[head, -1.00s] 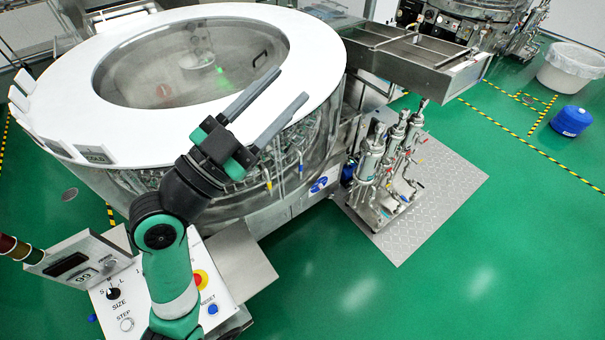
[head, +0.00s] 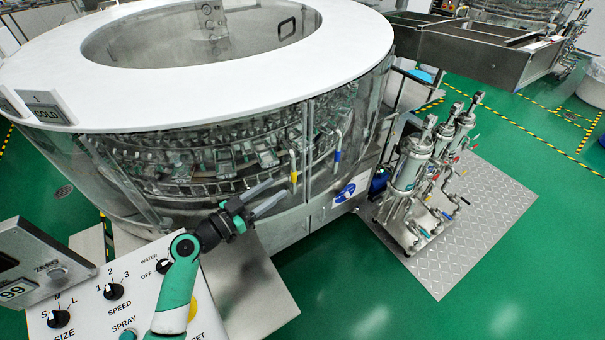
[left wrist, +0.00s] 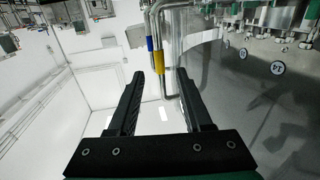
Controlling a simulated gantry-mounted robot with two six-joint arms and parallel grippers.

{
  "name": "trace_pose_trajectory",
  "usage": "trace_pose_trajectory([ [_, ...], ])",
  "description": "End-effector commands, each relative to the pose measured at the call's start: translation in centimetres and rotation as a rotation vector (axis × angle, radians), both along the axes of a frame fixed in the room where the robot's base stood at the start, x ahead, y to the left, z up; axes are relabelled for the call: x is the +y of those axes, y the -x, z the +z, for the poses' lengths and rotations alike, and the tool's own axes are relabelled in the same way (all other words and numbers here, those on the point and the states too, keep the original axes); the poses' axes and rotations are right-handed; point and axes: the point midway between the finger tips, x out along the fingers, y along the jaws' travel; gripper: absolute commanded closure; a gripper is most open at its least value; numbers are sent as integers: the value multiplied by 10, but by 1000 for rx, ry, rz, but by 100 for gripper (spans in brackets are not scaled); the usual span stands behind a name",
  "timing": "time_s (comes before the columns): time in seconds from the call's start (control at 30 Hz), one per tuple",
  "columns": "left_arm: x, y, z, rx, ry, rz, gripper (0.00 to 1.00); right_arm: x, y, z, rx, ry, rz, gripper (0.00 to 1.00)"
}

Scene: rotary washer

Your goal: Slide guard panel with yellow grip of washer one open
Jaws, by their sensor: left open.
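The washer (head: 200,100) is a large round machine with a white top ring and clear curved guard panels. A bent steel handle with a yellow grip (head: 293,177) is on its front side; the yellow grip also shows in the left wrist view (left wrist: 159,63). A similar handle with a blue grip (head: 338,154) is to its right. My left gripper (head: 279,189) is open, with its fingers pointing toward the yellow grip. In the left wrist view the yellow grip lies between the open fingertips (left wrist: 160,74), beyond them, apparently not touching. My right gripper is not in view.
A control panel (head: 140,300) with knobs stands at the lower left, below my left arm. A bare metal plate (head: 255,300) lies beside it. Several pumps (head: 410,165) stand on a tread plate at the right. Green floor is clear at the lower right.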

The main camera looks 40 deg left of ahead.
Motion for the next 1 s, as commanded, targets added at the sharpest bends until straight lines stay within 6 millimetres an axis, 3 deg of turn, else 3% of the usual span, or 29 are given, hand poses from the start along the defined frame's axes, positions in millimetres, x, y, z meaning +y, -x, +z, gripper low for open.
trace_pose_trajectory([
  [0.3, -9, -68, -1, -2, -1, -5, 50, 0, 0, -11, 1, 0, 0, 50],
  [0.5, -11, -99, -1, -1, -1, -3, 50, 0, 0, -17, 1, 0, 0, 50],
  [0.83, -12, -106, 1, -1, -1, -2, 50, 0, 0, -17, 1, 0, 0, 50],
  [0.87, -12, -106, 1, -1, -1, -2, 52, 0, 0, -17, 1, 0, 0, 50],
  [1.0, -12, -106, 1, -1, -1, -2, 77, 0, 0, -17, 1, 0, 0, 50],
])
